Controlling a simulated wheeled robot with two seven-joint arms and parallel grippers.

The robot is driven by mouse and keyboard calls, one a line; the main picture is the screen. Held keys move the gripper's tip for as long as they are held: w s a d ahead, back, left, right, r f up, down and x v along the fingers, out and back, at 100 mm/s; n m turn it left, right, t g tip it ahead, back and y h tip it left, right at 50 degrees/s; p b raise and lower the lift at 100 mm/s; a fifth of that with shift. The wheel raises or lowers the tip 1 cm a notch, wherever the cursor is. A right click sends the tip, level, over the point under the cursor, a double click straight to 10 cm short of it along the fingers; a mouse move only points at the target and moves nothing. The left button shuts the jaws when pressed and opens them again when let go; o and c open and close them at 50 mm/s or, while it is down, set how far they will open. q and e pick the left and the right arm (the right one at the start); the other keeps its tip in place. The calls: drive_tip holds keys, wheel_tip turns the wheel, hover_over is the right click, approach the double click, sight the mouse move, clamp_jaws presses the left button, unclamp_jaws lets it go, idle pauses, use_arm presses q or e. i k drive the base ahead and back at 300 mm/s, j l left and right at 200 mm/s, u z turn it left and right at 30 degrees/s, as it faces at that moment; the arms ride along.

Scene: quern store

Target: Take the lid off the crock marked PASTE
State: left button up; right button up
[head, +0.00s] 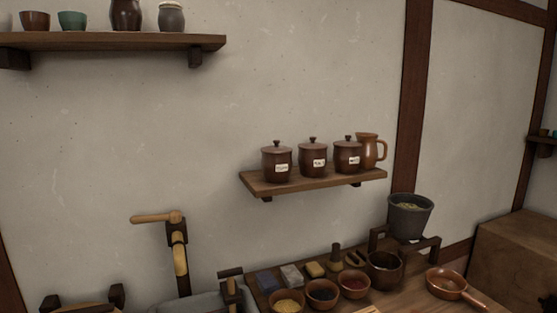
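Three brown lidded crocks stand in a row on a small wall shelf (257,187) in the head view: a left crock (276,170), a middle crock (313,163) and a right crock (347,159). Each has a pale label on its front. The writing is too small to read, so I cannot tell which is marked PASTE. Each crock has its lid on, with a dark knob on top: left lid (277,149), middle lid (313,145), right lid (348,143). Neither of my grippers is in view.
An orange-brown jug (369,151) stands close beside the right crock. Below, a worktop holds several small bowls (321,293), blocks, a pan (447,283) and a grey bucket (409,217) on a stand. A wooden-handled fixture (177,240) rises at left. A higher shelf (120,42) holds pots.

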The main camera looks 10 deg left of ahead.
sight(276, 149)
drive_tip(key=i+l+u, duration=0.1)
drive_tip(key=l, duration=0.25)
drive_tip(key=i+l, duration=0.2)
drive_tip(key=l, duration=0.15)
drive_tip(key=i+l+u, duration=0.15)
drive_tip(key=l, duration=0.2)
drive_tip(key=i+l, duration=0.15)
drive_tip(key=l, duration=0.2)
drive_tip(key=i+l+u, duration=0.15)
drive_tip(key=l, duration=0.25)
